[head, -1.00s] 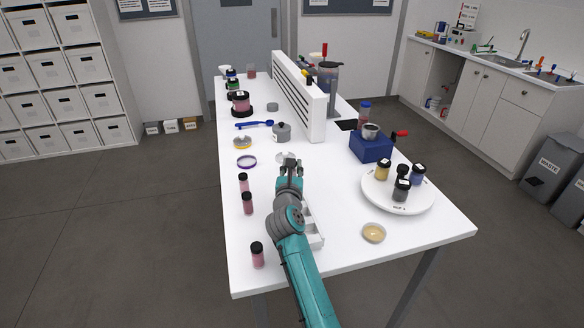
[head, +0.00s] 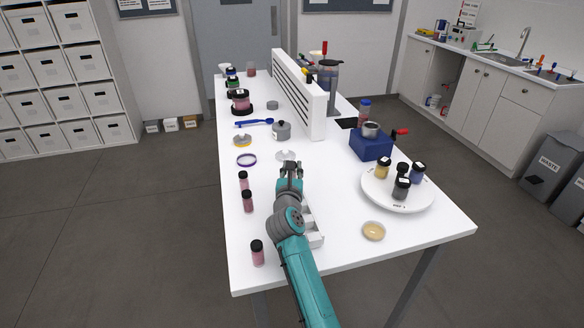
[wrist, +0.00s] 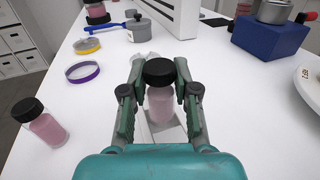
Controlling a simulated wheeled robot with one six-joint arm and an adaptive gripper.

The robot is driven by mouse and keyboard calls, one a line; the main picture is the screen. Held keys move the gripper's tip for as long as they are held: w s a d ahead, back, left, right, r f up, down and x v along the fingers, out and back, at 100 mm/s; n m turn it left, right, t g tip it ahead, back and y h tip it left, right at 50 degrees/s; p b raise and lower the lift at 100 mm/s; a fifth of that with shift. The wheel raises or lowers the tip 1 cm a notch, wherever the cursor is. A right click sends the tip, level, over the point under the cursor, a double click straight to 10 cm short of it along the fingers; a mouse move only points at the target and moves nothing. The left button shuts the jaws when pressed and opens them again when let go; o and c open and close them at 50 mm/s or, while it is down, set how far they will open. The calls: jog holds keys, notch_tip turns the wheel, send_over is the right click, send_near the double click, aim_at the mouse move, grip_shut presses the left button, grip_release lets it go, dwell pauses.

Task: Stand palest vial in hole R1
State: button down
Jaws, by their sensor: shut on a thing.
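My gripper (wrist: 160,88) is shut on a pale pink vial (wrist: 160,105) with a black cap, held upright between the fingers in the wrist view. In the head view my gripper (head: 290,172) is over the middle of the white table, and the held vial cannot be made out there. A white rack (head: 314,238) shows to the right of my arm, partly covered by it. Its holes and labels cannot be read. Three other pink vials with black caps stand left of my arm: a far one (head: 243,181), a middle one (head: 247,202) and a near one (head: 257,254).
A white round turntable (head: 385,200) with several jars is at the right, with a tan dish (head: 373,231) in front. A blue block (head: 370,146) stands behind it. A purple ring (head: 246,160), a grey pot (head: 281,131) and a white slatted panel (head: 309,110) stand farther back.

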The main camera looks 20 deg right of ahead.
jog(key=shift+f, duration=0.45)
jog(key=c, duration=0.8)
grip_release()
jog(key=shift+f, duration=0.1)
jog(key=shift+s, duration=0.1)
jog(key=v, duration=1.2)
